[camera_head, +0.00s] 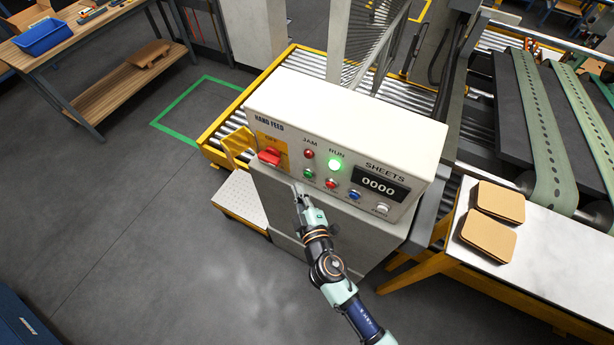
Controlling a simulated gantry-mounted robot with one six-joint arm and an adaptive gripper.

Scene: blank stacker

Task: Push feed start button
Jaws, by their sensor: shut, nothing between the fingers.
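The white control box (350,112) labelled HAND FEED stands in the middle of the view. Its front has a green button (309,173) under the JAM lamp (309,154), a red button (330,184), a blue button (354,195) and a white button (382,208). Their small labels are too small to read surely. The RUN lamp (334,165) glows green. The SHEETS display (380,185) reads 0000. My gripper (299,191) is shut and empty, its tip just below and left of the green button. I cannot tell whether it touches the panel.
A red switch handle (269,157) sits on a yellow plate at the panel's left. Brown blanks (487,233) lie on a white table at right. Roller conveyors and yellow rails run behind the box. The grey floor at left is clear; a workbench with a blue bin (43,37) stands beyond.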

